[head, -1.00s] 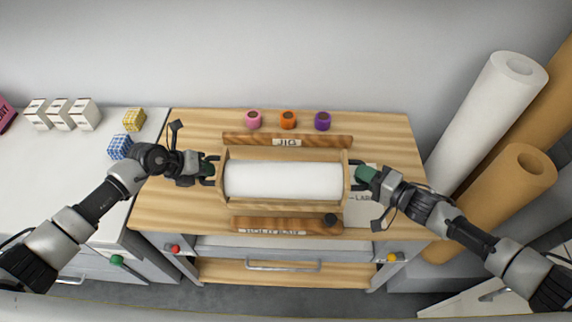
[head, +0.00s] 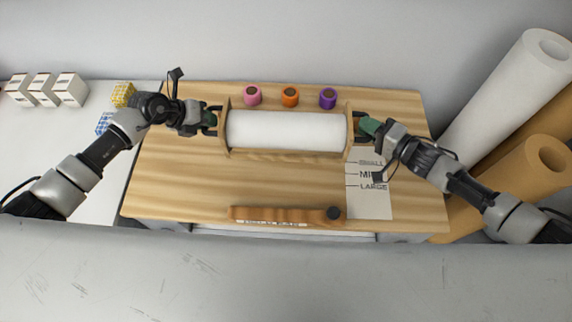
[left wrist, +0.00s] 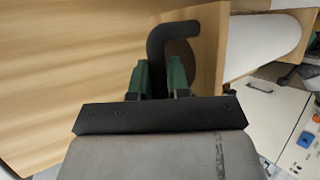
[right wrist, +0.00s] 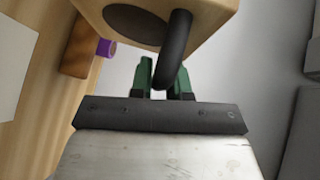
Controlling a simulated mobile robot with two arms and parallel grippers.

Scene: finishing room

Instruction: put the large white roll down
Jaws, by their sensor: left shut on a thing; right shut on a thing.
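The large white roll (head: 286,131) lies level in a wooden cradle with an upright end plate (head: 224,128) at each side. My left gripper (head: 211,119) is shut on the cradle's left black handle, which shows as a bent bar in the left wrist view (left wrist: 158,48). My right gripper (head: 361,124) is shut on the right black handle, seen in the right wrist view (right wrist: 176,50). The cradle is over the back half of the wooden worktop (head: 180,190), hiding most of the jig strip. Its height above the worktop is hard to tell.
Pink (head: 252,96), orange (head: 289,97) and purple (head: 328,98) spools stand behind the cradle. The worktop between is clear. Tall rolls (head: 505,100) lean at the right.

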